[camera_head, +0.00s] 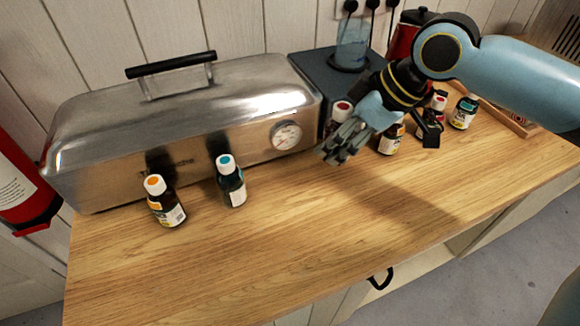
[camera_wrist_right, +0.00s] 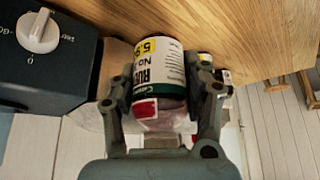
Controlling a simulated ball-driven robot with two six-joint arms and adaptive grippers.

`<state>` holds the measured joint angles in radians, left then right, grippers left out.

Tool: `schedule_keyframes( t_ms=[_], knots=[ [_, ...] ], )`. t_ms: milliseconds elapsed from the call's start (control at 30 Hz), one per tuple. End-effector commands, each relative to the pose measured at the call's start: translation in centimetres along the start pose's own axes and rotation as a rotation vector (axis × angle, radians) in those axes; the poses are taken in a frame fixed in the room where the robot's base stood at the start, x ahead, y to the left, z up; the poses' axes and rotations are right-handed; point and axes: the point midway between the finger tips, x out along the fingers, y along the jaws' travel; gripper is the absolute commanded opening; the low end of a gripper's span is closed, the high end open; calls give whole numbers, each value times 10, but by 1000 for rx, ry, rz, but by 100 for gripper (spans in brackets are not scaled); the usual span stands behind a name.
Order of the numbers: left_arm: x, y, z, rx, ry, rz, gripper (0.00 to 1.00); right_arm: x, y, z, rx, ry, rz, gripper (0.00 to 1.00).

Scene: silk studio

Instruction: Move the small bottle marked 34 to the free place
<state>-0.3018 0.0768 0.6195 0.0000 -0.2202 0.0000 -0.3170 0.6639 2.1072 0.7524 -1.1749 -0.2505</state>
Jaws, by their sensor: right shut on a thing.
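My right gripper (camera_head: 343,150) reaches in from the right over the wooden counter. Its fingers are closed around a small dark bottle with a white-and-green label (camera_wrist_right: 160,62), seen between them in the right wrist view (camera_wrist_right: 163,105). The letters "RU" and "No" show, but I cannot read a full number. In the head view a red-topped white cap (camera_head: 342,109) shows just behind the fingers, with the bottle's body mostly hidden. An orange-capped bottle (camera_head: 168,210) and a teal-capped bottle (camera_head: 233,188) stand in front of the steel box. My left gripper is out of view.
A steel steamer box (camera_head: 200,115) with a dial stands at the back left. A dark appliance (camera_head: 310,62) bears a glass vessel. More bottles (camera_head: 391,140), including a teal-capped one (camera_head: 463,113), and a black object (camera_head: 430,130) stand right. The counter's front (camera_head: 290,230) is clear.

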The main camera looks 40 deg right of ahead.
Motion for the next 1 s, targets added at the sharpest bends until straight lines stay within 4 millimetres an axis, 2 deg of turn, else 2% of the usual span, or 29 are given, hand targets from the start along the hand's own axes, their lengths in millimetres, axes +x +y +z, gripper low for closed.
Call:
schedule_keyframes(
  t_ms=[300, 400, 533, 767, 1000],
  knots=[
    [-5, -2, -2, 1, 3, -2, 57, 63, -11, -39, 3, 2, -7, 12],
    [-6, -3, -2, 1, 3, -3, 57, 76, -11, -45, 1, 1, -3, 12],
    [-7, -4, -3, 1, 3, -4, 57, 86, -12, -46, 0, -2, -4, 12],
    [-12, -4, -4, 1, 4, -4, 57, 114, -13, -29, 0, -4, -3, 12],
    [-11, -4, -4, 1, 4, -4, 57, 118, -12, -26, -2, -2, -1, 12]
  ],
)
